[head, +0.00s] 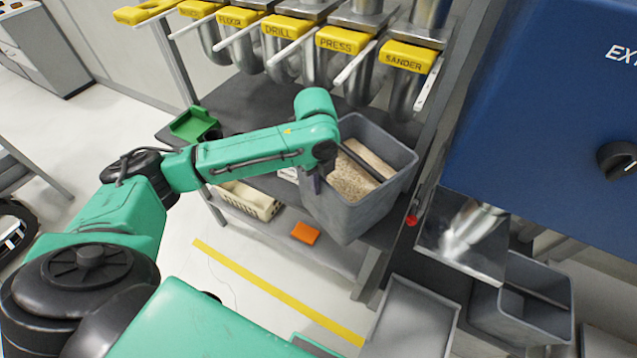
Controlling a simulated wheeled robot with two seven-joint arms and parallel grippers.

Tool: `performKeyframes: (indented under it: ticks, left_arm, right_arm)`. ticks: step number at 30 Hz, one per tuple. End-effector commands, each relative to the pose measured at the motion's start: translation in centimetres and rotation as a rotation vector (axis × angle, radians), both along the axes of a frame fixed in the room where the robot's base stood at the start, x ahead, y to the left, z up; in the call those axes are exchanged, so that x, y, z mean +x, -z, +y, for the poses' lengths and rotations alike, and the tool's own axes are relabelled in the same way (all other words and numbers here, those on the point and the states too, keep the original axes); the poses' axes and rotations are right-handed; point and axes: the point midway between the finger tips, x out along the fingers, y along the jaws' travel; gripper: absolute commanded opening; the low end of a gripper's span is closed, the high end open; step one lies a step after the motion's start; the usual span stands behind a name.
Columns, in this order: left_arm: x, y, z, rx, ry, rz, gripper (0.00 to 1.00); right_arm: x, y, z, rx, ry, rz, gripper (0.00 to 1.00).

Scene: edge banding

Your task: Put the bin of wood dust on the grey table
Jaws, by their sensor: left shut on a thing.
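A grey bin (345,215) holds pale wood dust (352,181) and sits in the middle of the head view, in front of the dark shelf. It looks slightly tilted. My left gripper (318,178) is shut on the bin's left rim; its fingers are mostly hidden by my wrist. I cannot tell whether the bin's underside touches the shelf. My right gripper is out of view. I cannot tell which surface is the grey table; a dark grey shelf top (245,100) lies behind the bin.
Yellow-labelled pipe gates (405,57) hang above the shelf. A green container (193,123), a cream basket (247,199) and an orange block (305,233) are nearby. A blue machine (560,110) stands right, above another grey bin (525,320). A grey tray (410,325) is at bottom right.

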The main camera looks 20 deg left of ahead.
Motion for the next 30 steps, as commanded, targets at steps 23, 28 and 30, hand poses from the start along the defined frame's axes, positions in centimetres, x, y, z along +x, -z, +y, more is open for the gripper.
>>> performKeyframes:
  ticks: [23,28,30]
  left_arm:
    - [0.2,0.8,-0.1,-0.002,0.000,-0.007,0.41]
    - [0.1,0.9,0.0,-0.002,0.000,-0.004,0.41]
    - [-0.2,1.2,0.0,0.001,0.000,0.007,0.41]
  right_arm:
    - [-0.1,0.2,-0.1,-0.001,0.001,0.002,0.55]
    - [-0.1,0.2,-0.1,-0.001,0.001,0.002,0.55]
    - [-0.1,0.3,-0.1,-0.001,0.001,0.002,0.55]
